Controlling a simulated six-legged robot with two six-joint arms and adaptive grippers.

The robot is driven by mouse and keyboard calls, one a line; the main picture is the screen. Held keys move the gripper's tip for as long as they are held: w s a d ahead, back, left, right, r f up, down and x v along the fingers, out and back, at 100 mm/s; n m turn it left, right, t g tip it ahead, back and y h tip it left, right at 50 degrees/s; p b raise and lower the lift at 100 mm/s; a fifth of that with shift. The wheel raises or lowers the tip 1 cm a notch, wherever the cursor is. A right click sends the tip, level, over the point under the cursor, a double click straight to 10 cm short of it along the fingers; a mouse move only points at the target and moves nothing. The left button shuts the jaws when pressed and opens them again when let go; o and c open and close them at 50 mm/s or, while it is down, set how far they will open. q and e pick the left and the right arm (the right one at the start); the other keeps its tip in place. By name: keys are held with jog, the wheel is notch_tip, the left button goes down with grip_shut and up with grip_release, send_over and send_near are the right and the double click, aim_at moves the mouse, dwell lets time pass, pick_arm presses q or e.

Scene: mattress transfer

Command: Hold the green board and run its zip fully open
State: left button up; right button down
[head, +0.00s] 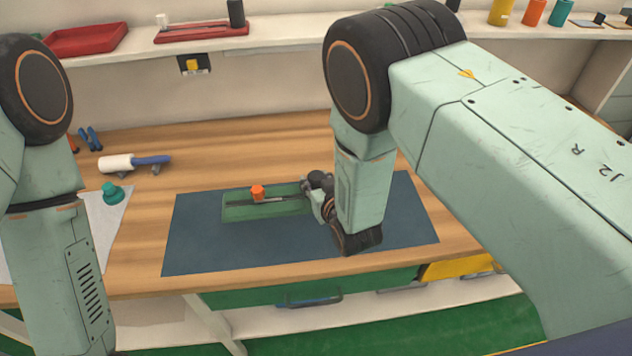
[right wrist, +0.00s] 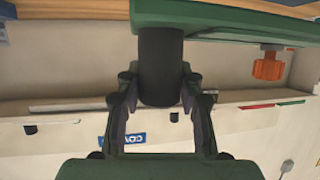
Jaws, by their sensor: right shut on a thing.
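The green board (head: 235,210) lies on the dark blue mat, with a dark zip track (head: 284,199) along it. An orange zip pull (head: 257,191) stands on the track, left of the board's middle. My right gripper (head: 312,194) is at the board's right end. In the right wrist view my right gripper (right wrist: 158,95) is shut on a dark round post (right wrist: 160,55) that meets the green board (right wrist: 225,20). The orange pull (right wrist: 268,67) shows to the right there, apart from the fingers. My left arm is at the left; its gripper is out of view.
The blue mat (head: 200,250) lies on the wooden table (head: 140,225). A lint roller (head: 130,162), a teal knob-like piece (head: 112,192) and blue-handled pliers (head: 91,138) lie at the left. A shelf (head: 120,54) with a red tray (head: 85,39) runs behind.

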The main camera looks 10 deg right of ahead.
jog(key=shift+w+a+f+b, duration=0.1)
jog(key=shift+a+f+b, duration=0.2)
jog(key=shift+f, duration=0.05)
jog(key=shift+d+f+b, duration=0.25)
jog(key=shift+f+b, duration=0.1)
jog(key=shift+a+f+b, duration=0.2)
jog(key=shift+f+b, duration=0.15)
jog(key=shift+f, duration=0.25)
jog(key=shift+d+f+b, duration=0.15)
jog(key=shift+f+b, duration=0.1)
jog(key=shift+b, duration=0.15)
jog(key=shift+f, duration=0.15)
jog(key=shift+f+b, duration=0.3)
jog(key=shift+b, duration=0.05)
jog(key=shift+f, duration=0.1)
jog(key=shift+f+b, duration=0.3)
jog(key=shift+b, duration=0.05)
